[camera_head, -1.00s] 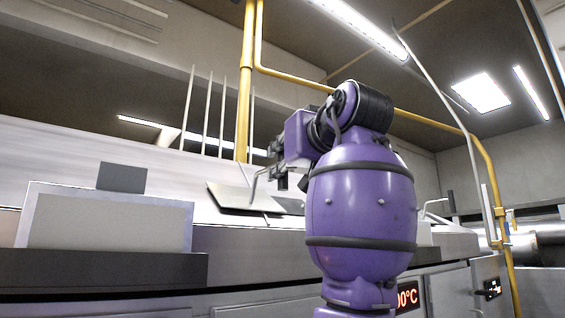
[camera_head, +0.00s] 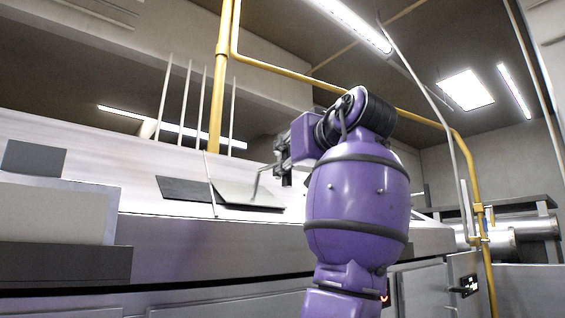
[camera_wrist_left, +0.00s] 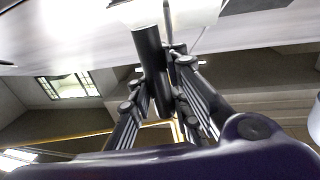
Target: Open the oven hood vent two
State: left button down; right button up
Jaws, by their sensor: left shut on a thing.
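A light grey vent panel (camera_head: 240,194) lies on the sloping white hood (camera_head: 110,165) in the head view. A thin bent handle (camera_head: 258,183) rises from it. A dark flat patch (camera_head: 182,189) shows just left of the panel; I cannot tell whether it is an opening or a plate. My left gripper (camera_head: 281,163) is at the handle's upper end, partly hidden by my purple arm. In the left wrist view, my left gripper (camera_wrist_left: 165,62) is shut with a dark round bar (camera_wrist_left: 150,55) between its fingers. My right gripper is not in view.
A boxy grey block (camera_head: 55,212) stands on the hood's front ledge at left. Thin upright rods (camera_head: 184,98) and a yellow pipe (camera_head: 217,85) rise behind. Silver pipes (camera_head: 500,240) are at far right. The air above the hood's left part is clear.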

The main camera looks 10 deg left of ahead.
pick_arm(q)
jog(key=shift+w+d, duration=0.1)
jog(key=shift+d, duration=0.25)
jog(key=shift+s+a, duration=0.15)
jog(key=shift+s, duration=0.1)
jog(key=c, duration=2)
grip_release()
jog(key=shift+c, duration=0.2)
jog(key=o, duration=0.4)
jog(key=shift+s+d+r, duration=0.1)
jog(key=shift+s+d, duration=0.1)
jog(key=shift+d, duration=0.15)
jog(key=shift+w+a, duration=0.1)
jog(key=shift+a, duration=0.15)
jog(key=v, duration=1.2)
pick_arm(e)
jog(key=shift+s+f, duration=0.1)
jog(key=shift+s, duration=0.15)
